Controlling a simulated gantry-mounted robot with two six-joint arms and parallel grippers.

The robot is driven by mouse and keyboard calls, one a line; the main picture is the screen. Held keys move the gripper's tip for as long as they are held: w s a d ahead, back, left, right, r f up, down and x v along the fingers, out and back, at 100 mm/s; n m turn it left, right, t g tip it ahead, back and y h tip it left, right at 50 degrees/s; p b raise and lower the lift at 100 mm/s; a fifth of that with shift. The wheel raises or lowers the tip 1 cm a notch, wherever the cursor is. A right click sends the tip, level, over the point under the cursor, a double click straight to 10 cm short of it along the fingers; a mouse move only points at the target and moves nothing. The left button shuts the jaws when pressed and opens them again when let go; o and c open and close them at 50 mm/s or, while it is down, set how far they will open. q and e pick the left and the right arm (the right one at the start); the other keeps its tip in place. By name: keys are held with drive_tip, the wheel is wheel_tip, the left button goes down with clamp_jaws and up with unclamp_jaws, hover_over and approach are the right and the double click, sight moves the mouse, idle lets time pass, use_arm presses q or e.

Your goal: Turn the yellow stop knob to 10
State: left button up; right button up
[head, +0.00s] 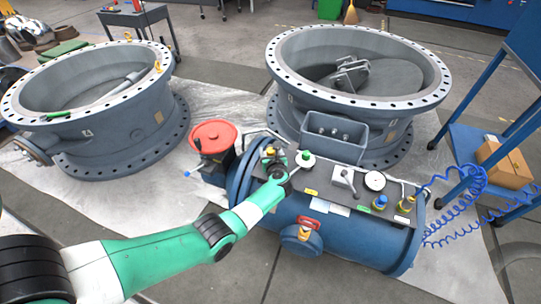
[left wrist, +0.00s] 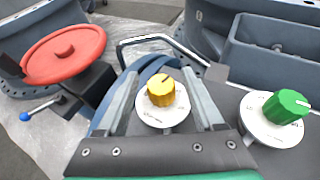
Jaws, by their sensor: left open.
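The yellow stop knob (left wrist: 161,91) stands on a white round dial (left wrist: 150,118) with small printed marks too small to read. A dark pointer line shows on the knob's top. In the head view the yellow knob (head: 270,151) is small, at the left end of the panel. My left gripper (head: 273,160) is over that end of the panel. In the left wrist view my left gripper (left wrist: 160,74) is open, with one finger on each side of the knob and visible gaps between. My right gripper is in neither view.
A green knob (left wrist: 286,106) on its own white dial is just right of the yellow one. A red handwheel (left wrist: 65,53) is at left. The blue tank (head: 345,238) carries the panel, with gauges and fittings further right. Large grey valve bodies (head: 165,125) stand behind.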

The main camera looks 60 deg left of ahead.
use_arm(q)
drive_tip(key=shift+c, duration=0.5)
clamp_jaws()
drive_tip(key=m+p, duration=0.1)
drive_tip(key=p, duration=0.1)
drive_tip(key=t+p, duration=0.1)
drive_tip(key=p, duration=0.1)
drive_tip(key=shift+s+r+m+t+h, duration=0.1)
drive_tip(key=shift+r+m+t+h, duration=0.2)
drive_tip(key=shift+r+m+h, duration=0.1)
drive_tip(key=shift+f+m+t+p, duration=0.1)
drive_tip(key=shift+m+t+p, duration=0.2)
drive_tip(key=shift+t+p, duration=0.1)
drive_tip(key=shift+f+m+h, duration=0.2)
drive_tip(key=shift+m+h, duration=0.1)
drive_tip(key=shift+h, duration=0.1)
drive_tip(key=shift+o, duration=0.5)
unclamp_jaws()
